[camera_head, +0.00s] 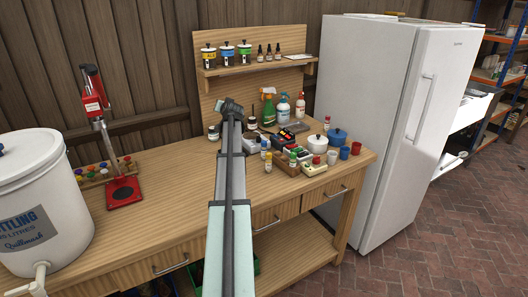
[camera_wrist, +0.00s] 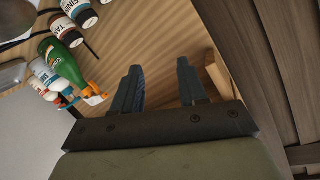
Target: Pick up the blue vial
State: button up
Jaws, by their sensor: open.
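My gripper (camera_wrist: 160,68) is open in the wrist view, with nothing between its two dark fingers. In the head view my arm reaches over the workbench (camera_head: 165,180) toward the back board, and the fingers cannot be made out there. A small vial with a blue cap (camera_head: 264,144) stands among the cluttered items right of my arm in the head view. It is too small to tell surely whether this is the blue vial. I cannot make out a blue vial in the wrist view.
A green spray bottle (camera_head: 268,111) and white bottles stand behind the clutter; the green one also shows in the wrist view (camera_wrist: 62,61). A blue pot (camera_head: 337,137) and red cup (camera_head: 356,148) are at the right. A shelf (camera_head: 260,66) overhangs the back.

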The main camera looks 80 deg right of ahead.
jog(key=w+a+n+t+y, duration=0.1)
jog(key=w+a+n+y, duration=0.4)
jog(key=w+a, duration=1.3)
jog(key=m+g+y, duration=0.3)
jog(key=m+g, duration=0.5)
jog(key=g, duration=0.2)
send_near(264, 142)
jog(key=x, duration=0.6)
jog(key=shift+d+f, duration=0.15)
jog(key=shift+f, duration=0.05)
jog(key=shift+x, duration=3.25)
jog(key=shift+w, duration=0.1)
jog(key=c, duration=0.7)
